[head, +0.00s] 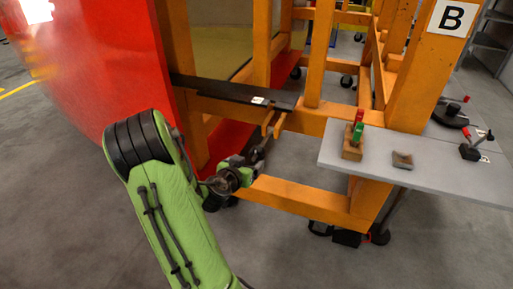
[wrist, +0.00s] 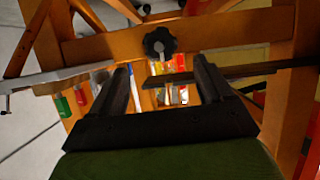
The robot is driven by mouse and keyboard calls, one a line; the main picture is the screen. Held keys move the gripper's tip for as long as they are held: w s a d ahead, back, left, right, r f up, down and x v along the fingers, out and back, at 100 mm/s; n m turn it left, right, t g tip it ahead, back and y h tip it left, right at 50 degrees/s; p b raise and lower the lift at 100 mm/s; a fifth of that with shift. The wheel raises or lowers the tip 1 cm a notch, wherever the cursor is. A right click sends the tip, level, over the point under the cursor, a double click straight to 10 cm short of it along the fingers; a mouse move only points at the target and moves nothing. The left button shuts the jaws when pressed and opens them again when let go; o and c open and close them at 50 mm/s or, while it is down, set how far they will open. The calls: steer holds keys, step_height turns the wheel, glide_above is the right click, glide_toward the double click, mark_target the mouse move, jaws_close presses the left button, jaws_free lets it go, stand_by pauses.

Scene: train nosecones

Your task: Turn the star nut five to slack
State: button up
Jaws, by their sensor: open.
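The star nut (wrist: 160,43) is a black lobed knob with a lighter centre, mounted on an orange wooden beam in the wrist view. It sits just beyond my gripper (wrist: 161,68), roughly centred between the two dark fingers. The fingers are apart with nothing between them, and I see no contact with the nut. In the head view my gripper (head: 262,147) is close to the orange frame, below the dark ledge. I cannot make out the star nut there. No number shows on the nut.
The orange frame (head: 315,60) stands beside a large red nosecone (head: 90,70). A dark ledge (head: 225,89) lies above my gripper. To the right, a grey shelf (head: 440,172) holds a wooden block with red and green tools (head: 353,145), a small brown block (head: 402,160) and a clamp (head: 470,151).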

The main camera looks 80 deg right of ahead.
mark_target(254, 157)
steer(key=p+x, duration=0.1)
steer(key=x, duration=0.9)
steer(key=shift+f, duration=0.15)
steer(key=shift+w, duration=0.1)
steer(key=shift+c, duration=0.2)
steer(key=c, duration=1)
